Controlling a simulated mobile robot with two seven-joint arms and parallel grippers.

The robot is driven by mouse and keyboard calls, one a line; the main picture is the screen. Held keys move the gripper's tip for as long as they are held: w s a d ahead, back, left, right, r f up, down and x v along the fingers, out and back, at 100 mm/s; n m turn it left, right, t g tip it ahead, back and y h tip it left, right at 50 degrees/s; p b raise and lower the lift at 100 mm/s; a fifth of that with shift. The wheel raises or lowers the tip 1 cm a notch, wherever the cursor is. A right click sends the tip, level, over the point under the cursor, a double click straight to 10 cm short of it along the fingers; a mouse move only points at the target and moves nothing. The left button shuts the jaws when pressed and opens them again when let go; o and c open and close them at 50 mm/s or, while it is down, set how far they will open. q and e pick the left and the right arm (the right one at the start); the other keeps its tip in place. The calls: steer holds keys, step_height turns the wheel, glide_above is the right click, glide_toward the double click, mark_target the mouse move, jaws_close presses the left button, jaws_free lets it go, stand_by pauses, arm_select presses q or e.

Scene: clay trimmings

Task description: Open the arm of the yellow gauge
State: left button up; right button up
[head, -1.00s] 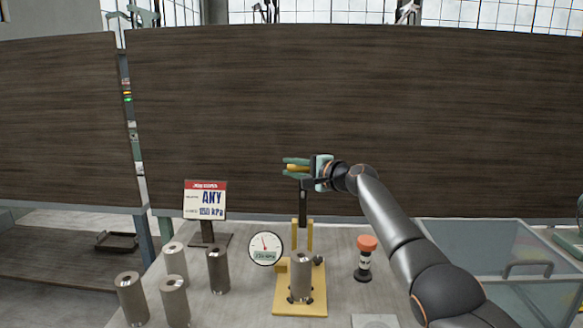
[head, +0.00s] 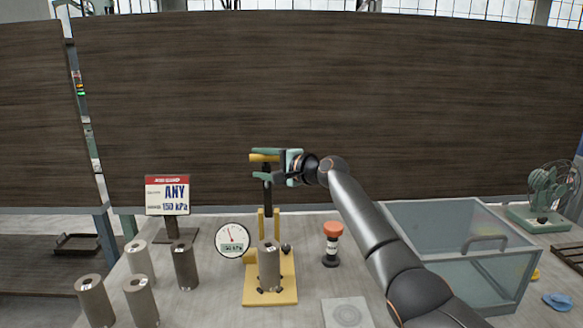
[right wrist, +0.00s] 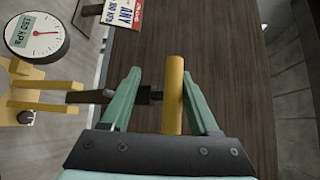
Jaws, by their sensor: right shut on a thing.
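The yellow gauge has a yellow base (head: 258,296) on the table and a round white dial (head: 232,239) at its left, which reads 150 kPa. A grey metal cylinder (head: 269,268) stands upright on the base. The gauge's arm (head: 267,196) is a dark bar standing nearly upright behind the cylinder, with a yellow handle (head: 264,157) at its top. My right gripper (head: 254,166) is shut on this handle. In the right wrist view the handle (right wrist: 175,95) lies between the two green fingers (right wrist: 162,71). My left gripper is out of view.
Several grey cylinders (head: 185,265) stand left of the gauge, in front of a sign (head: 167,195) reading ANY and 150 kPa. A red-topped black post (head: 332,245) stands right of the gauge. A clear-sided bin (head: 455,245) and a green fan (head: 548,190) are farther right.

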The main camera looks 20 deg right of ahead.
steer(key=b+v, duration=0.1)
steer(key=v, duration=0.9)
steer(key=shift+s+d, duration=0.2)
steer(key=shift+d, duration=0.1)
